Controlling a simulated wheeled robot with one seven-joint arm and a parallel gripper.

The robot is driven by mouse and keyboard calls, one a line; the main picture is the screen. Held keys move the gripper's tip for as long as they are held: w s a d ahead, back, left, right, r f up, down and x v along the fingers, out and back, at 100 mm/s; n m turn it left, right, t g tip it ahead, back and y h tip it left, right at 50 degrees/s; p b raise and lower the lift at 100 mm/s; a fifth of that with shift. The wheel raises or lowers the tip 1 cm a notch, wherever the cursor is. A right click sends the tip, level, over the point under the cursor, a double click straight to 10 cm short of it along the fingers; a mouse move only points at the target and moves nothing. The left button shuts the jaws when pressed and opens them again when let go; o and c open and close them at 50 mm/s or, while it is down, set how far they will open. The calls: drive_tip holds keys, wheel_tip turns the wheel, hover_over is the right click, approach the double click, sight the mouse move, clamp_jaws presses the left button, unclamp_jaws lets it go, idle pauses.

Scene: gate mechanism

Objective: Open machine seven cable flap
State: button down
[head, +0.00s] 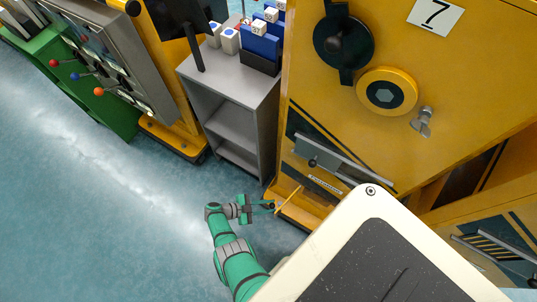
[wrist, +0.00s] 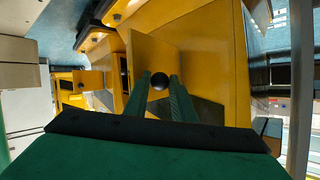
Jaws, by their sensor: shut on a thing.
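Machine seven is the yellow cabinet (head: 385,130) with the "7" plate (head: 436,13). Low on it, a thin yellow flap (head: 289,200) shows nearly edge-on in the head view and stands out from the cabinet at an angle. In the wrist view the flap is a yellow panel (wrist: 155,50) with a round black knob (wrist: 160,80). My gripper (head: 268,205) is at the flap's outer side, low near the floor. Its green fingers (wrist: 160,88) are shut on the knob. The hinge is not clear.
A grey flap or rail with a dark knob (head: 330,160) is just above on the cabinet. A grey shelf unit (head: 235,110) stands left of the machine. A green and grey console (head: 95,75) is farther left. The blue floor (head: 110,210) on the left is clear.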

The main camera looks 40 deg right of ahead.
drive_tip(key=shift+s+d+r, duration=0.15)
drive_tip(key=shift+d, duration=0.3)
drive_tip(key=shift+s+d, duration=0.1)
drive_tip(key=shift+s, duration=0.05)
drive_tip(key=c, duration=1.5)
unclamp_jaws()
drive_tip(key=v, duration=1.1)
drive_tip(key=shift+w, duration=0.25)
